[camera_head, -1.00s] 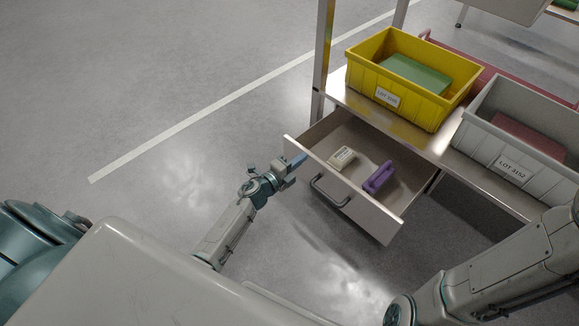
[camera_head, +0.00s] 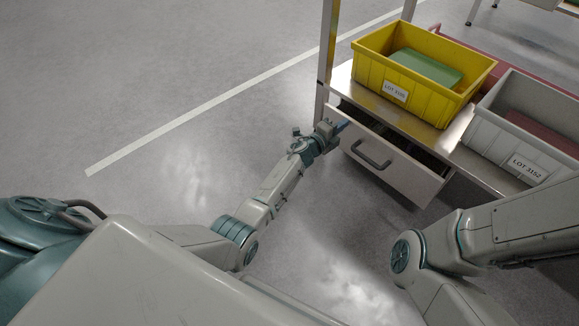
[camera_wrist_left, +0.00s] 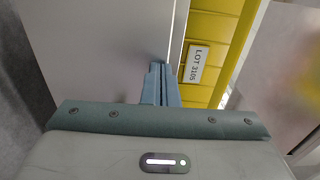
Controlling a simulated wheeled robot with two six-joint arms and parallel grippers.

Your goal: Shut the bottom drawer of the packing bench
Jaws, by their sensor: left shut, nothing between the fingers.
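The grey drawer (camera_head: 400,172) of the packing bench (camera_head: 345,82) stands a little way out, with a narrow dark gap above its front. Its bar handle (camera_head: 372,155) is free of any gripper. My left gripper (camera_head: 343,127) is shut and empty, with its blue fingertips at the left end of the drawer front's top edge. In the left wrist view the shut fingers (camera_wrist_left: 161,72) reach the edge of the grey drawer panel (camera_wrist_left: 100,45); exact contact is hard to tell. The drawer's contents are mostly hidden. My right gripper is out of view.
A yellow bin (camera_head: 428,105) labelled LOT 3105 with a green item stands on the bench above the drawer. A grey bin (camera_head: 490,135) labelled LOT 3152 stands beside it. A bench post (camera_head: 327,60) rises near my left gripper. The floor at left is clear.

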